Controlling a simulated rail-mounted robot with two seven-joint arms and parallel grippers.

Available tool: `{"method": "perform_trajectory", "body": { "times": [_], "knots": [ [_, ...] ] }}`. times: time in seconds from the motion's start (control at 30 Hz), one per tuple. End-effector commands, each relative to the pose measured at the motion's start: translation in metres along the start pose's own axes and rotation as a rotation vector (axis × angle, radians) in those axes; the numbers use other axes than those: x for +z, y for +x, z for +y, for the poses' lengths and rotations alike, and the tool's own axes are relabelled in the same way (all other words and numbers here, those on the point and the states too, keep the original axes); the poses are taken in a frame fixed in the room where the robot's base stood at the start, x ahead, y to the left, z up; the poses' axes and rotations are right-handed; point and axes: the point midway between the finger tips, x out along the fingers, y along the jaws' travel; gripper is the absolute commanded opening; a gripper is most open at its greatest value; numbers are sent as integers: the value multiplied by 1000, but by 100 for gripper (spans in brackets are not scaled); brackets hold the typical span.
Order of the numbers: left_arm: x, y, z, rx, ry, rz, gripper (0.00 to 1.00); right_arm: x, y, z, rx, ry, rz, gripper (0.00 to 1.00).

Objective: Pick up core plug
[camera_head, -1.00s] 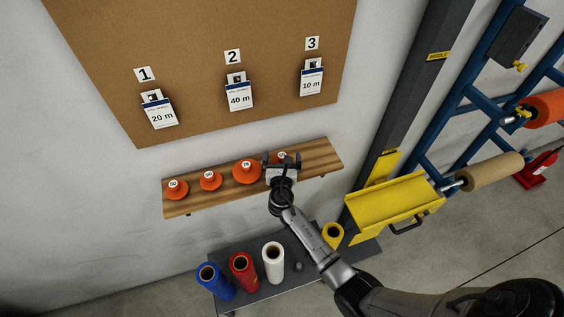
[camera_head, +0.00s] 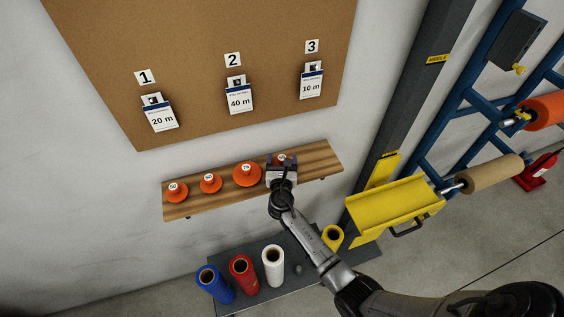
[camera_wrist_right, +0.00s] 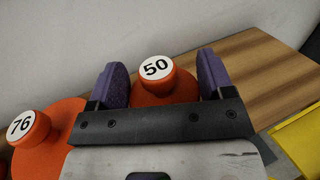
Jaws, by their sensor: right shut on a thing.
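Several orange core plugs with white number discs stand in a row on a wooden shelf (camera_head: 318,156). The rightmost plug (camera_head: 282,158) is mostly hidden by my gripper in the head view; in the right wrist view this plug (camera_wrist_right: 156,72) reads 50. My right gripper (camera_head: 281,163) is shut on that plug, with a purple finger pad on either side of its knob. A plug marked 76 (camera_wrist_right: 22,128) is left of the gripper; it also shows in the head view (camera_head: 247,174). Two smaller plugs (camera_head: 210,183) (camera_head: 177,191) stand further left. My left gripper is out of view.
A corkboard (camera_head: 190,60) with numbered cards hangs above the shelf. Blue, red, white and yellow rolls (camera_head: 273,265) stand on a grey platform below. A yellow trough (camera_head: 395,208) and a blue rack are at the right. The shelf's right end is clear.

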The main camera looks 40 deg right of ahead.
Motion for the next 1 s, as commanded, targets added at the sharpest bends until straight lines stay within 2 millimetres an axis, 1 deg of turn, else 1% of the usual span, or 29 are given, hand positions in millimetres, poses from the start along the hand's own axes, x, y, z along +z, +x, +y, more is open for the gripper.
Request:
{"method": "perform_trajectory", "body": {
  "times": [0.17, 0.27, 0.3, 0.37, 0.5, 0.7, 0.9, 1.0],
  "knots": [
    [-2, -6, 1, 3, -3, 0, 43, 18, 0, 0, 0, 4, -2, 51],
    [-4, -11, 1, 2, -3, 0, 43, 37, 0, 0, -1, 4, -4, 51],
    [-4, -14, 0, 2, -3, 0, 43, 46, 0, 0, 0, 5, -4, 51],
    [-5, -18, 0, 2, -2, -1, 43, 50, -5, -16, -3, 1, -2, 51],
    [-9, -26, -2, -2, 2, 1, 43, 69, -14, -44, -1, -1, -3, 51],
    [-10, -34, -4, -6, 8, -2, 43, 88, -25, -78, -1, 0, -2, 51],
    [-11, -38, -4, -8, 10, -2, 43, 101, -32, -100, 0, -2, -2, 51],
    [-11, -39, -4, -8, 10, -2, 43, 105, -34, -106, 0, 0, -2, 51]
  ]
}}
